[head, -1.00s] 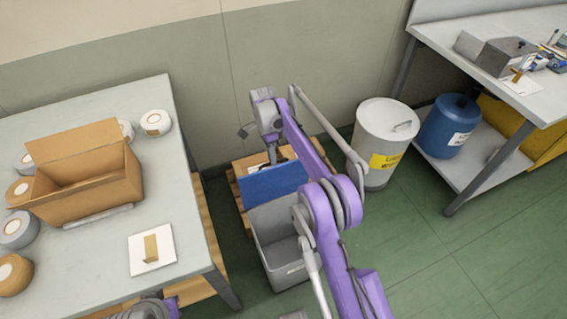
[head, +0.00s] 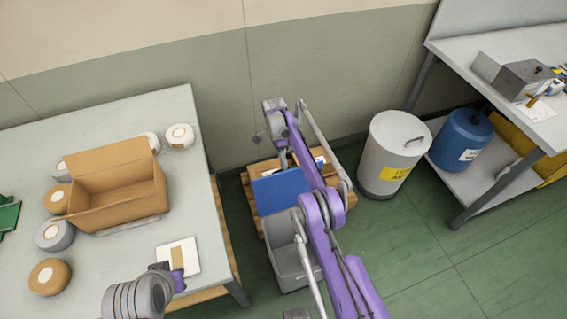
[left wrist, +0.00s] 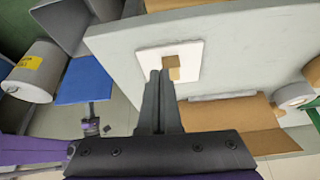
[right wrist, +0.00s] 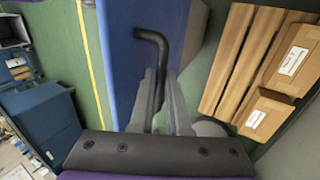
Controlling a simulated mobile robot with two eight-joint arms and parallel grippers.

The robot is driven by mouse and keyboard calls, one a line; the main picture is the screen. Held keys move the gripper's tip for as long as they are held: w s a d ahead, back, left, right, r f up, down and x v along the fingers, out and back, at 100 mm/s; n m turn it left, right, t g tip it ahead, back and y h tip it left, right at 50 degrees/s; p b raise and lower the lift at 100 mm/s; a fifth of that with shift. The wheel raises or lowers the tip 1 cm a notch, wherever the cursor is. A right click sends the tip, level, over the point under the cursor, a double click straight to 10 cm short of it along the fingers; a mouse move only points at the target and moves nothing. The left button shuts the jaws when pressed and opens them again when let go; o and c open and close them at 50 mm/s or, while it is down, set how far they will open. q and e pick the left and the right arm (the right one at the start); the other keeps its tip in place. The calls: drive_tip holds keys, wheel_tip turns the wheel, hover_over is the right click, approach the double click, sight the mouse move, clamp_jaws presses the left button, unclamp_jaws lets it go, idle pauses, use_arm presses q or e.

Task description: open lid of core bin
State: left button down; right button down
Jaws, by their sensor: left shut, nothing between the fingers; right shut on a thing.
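The core bin (head: 283,262) is a grey box on the floor beside the table, partly hidden by my right arm. Its blue lid (head: 278,192) stands raised at the bin's back edge, and part of the grey inside shows. The lid also shows in the left wrist view (left wrist: 84,82). In the right wrist view, my right gripper (right wrist: 158,78) is shut on the lid's dark bent handle (right wrist: 150,36), against the blue face. My left gripper (left wrist: 158,76) is shut and empty over the table, close to a white square pad (left wrist: 190,58) with a tan piece.
A table (head: 85,265) at the left carries an open cardboard box (head: 118,200) and several rolls. A wooden pallet (head: 347,190) with cartons lies behind the bin. A grey waste drum (head: 390,160) and a blue drum (head: 460,140) stand right. Green floor at the right front is clear.

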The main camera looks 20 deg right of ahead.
drive_tip(key=shift+d, duration=0.1)
idle(0.3)
drive_tip(key=c, duration=0.9)
unclamp_jaws()
use_arm(q)
drive_tip(key=shift+r, duration=0.2)
drive_tip(key=shift+w+r+p, duration=0.1)
drive_tip(key=shift+r+p, duration=0.25)
drive_tip(key=shift+p, duration=0.05)
use_arm(e)
drive_tip(key=shift+r, duration=0.15)
use_arm(q)
drive_tip(key=w+r+t+p, duration=0.1)
drive_tip(key=w+r+p, duration=0.4)
drive_tip(key=r+p, duration=0.4)
wheel_tip(320, 180, up, 4)
drive_tip(key=shift+w+f, duration=0.2)
drive_tip(key=shift+f, duration=0.05)
use_arm(e)
drive_tip(key=v, duration=0.7)
drive_tip(key=shift+w, duration=0.2)
use_arm(q)
drive_tip(key=shift+s, duration=0.1)
use_arm(e)
drive_tip(key=shift+s, duration=0.15)
